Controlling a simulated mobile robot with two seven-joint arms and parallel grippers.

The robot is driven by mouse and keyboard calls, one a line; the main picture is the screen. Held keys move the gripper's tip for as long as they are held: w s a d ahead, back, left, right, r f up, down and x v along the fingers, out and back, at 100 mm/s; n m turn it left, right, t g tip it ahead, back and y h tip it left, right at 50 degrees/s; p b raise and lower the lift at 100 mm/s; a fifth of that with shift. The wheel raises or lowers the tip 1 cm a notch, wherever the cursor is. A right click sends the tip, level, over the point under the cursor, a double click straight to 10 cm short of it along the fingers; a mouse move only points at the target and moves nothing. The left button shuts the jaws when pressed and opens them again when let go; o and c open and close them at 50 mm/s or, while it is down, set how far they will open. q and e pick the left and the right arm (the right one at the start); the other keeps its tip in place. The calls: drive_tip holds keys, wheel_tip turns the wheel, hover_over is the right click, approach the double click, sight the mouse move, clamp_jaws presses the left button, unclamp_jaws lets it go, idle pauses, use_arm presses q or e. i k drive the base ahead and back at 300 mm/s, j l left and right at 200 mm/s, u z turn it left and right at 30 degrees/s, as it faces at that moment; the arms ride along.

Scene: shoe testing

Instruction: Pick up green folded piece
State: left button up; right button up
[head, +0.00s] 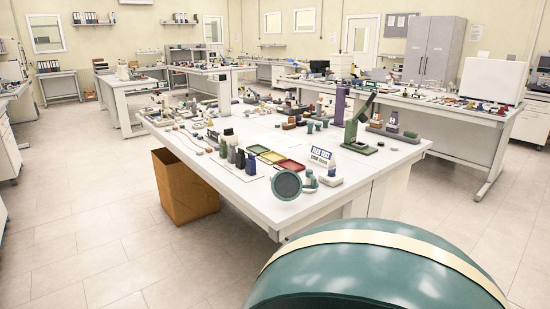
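I cannot make out for sure which item is the green folded piece. Several green things show on the white table (225,181) in the head view. A round dark green disc (286,184) stands at the near edge, with a small grey-green item (309,181) beside it. A dark green stand with a slanted arm (353,131) is at the right part of the table. Neither of my grippers is in view.
A large glossy green rounded shape with a cream band (375,275) fills the lower right, close to the camera. A brown open bin (184,186) stands on the floor left of the table. The left floor is clear. Other benches stand behind.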

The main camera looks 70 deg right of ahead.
sight(222, 151)
drive_tip(key=z, duration=1.9)
